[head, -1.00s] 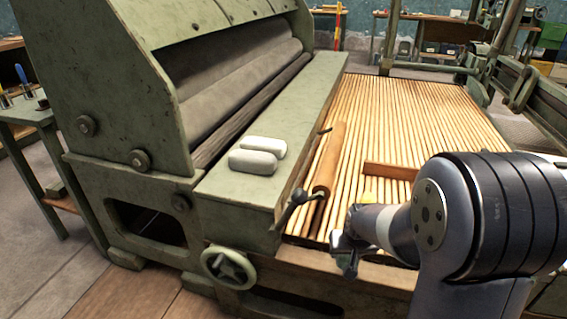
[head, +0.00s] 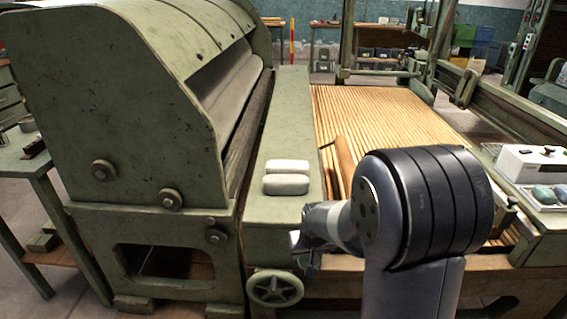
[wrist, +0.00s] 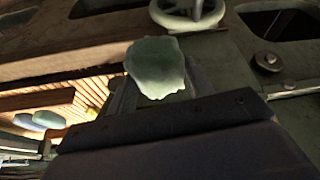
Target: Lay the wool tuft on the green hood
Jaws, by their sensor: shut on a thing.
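The wool tuft (wrist: 158,68), a pale grey-green lump, is held between the fingers of my gripper (wrist: 152,92) in the wrist view. In the head view my gripper (head: 303,241) is at the front end of the green ledge, above and right of the handwheel; the tuft is hard to make out there. The green hood (head: 115,75) is the large scuffed, curved cover of the machine at the left in the head view. My gripper is apart from it, to its right and lower in the picture.
Two pale rounded pads (head: 286,184) lie on the green ledge (head: 290,110) beside the rollers. The handwheel (head: 275,288) juts out in front. The slatted lattice (head: 385,115) stretches behind my arm. A white control box (head: 528,163) and tray with greenish lumps (head: 543,194) stand at right.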

